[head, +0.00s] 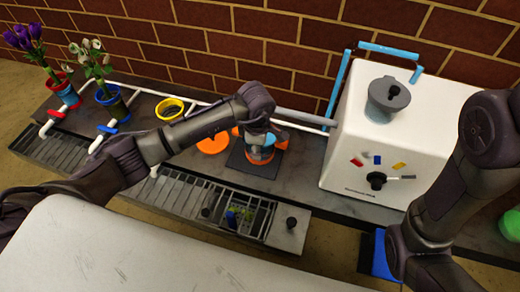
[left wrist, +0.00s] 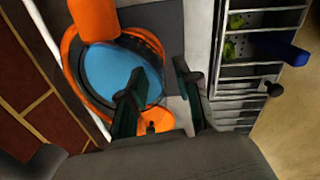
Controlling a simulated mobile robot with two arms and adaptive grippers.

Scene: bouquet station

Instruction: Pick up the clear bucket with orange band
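The clear bucket with the orange band (head: 262,154) stands on a dark square pad (head: 240,164) on the counter, partly hidden by my left gripper (head: 258,134). In the left wrist view the bucket (left wrist: 88,92) shows an orange ring with orange parts at its edge and a blue inside. There my left gripper (left wrist: 158,98) is open. One dark finger overlaps the bucket's opening and the other is beyond its rim. I cannot tell whether either finger touches it. My right arm shows at the right of the head view, but its gripper does not.
An orange disc (head: 213,143) lies left of the bucket and a yellow pot (head: 170,108) stands farther left. A big white machine (head: 420,130) stands to the right. A slotted rack (head: 240,214) is in front; a brick wall is behind.

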